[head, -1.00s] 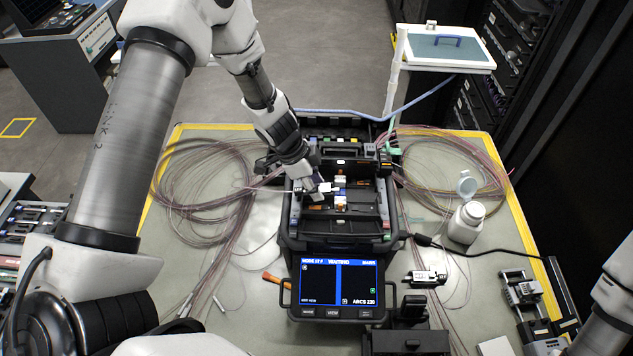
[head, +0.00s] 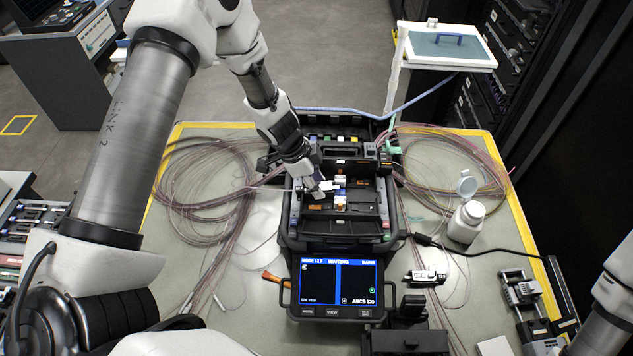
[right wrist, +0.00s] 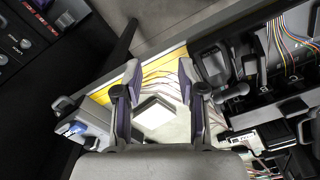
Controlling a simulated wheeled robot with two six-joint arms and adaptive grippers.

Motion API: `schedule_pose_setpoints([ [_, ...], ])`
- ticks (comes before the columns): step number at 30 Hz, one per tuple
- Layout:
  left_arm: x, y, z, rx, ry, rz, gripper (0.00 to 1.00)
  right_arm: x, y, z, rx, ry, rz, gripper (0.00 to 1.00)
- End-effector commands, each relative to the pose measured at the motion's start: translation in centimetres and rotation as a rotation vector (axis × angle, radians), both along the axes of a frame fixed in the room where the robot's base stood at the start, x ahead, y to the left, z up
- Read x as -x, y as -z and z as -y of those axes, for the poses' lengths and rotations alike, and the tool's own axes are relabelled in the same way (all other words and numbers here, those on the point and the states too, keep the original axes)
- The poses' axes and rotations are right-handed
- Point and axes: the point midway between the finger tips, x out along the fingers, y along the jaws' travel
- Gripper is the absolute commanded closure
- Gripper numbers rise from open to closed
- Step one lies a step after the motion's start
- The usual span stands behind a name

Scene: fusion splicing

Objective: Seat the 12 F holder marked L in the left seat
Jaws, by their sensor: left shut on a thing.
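The fusion splicer (head: 341,243) stands in the middle of the mat, its lid open and its lit screen (head: 338,283) reading WAITING. My left gripper (head: 320,188) reaches down into the left part of its open work area. It is shut on a small pale holder (head: 328,186), mostly hidden by the fingers. The L mark is too small to read. The left seat is covered by my gripper, so I cannot tell whether the holder touches it. My right gripper (right wrist: 160,92) is open and empty in the right wrist view, above the mat and a white square pad (right wrist: 155,112).
Coiled fibres lie left (head: 205,180) and right (head: 450,165) of the splicer. A white bottle (head: 466,222) stands to its right. A small black-and-silver device (head: 427,277) and a bench tool (head: 527,293) lie at front right. An orange-handled tool (head: 274,279) lies beside the screen.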

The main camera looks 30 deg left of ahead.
Motion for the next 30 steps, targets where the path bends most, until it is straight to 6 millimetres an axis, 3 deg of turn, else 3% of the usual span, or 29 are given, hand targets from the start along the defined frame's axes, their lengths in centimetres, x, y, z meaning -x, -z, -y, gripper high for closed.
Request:
schedule_pose_setpoints([
  [16, 0.03, 0.12, 0.0, 0.001, 0.001, -0.002, 1.0, 0.0, -0.32, 0.0, 0.0, 0.0, 0.0, 0.6],
  [17, 0.03, 0.13, 0.0, 0.001, 0.0, -0.002, 0.59, 0.0, -0.32, 0.0, 0.0, 0.0, 0.0, 0.6],
  [19, 0.03, 0.13, 0.0, 0.001, 0.0, -0.002, 0.35, 0.0, -0.31, 0.0, 0.0, 0.0, 0.0, 0.6],
  [30, 0.06, -0.21, -0.12, 0.0, 0.0, -0.001, 0.34, 0.0, -0.32, 0.0, 0.0, 0.0, 0.0, 0.6],
])
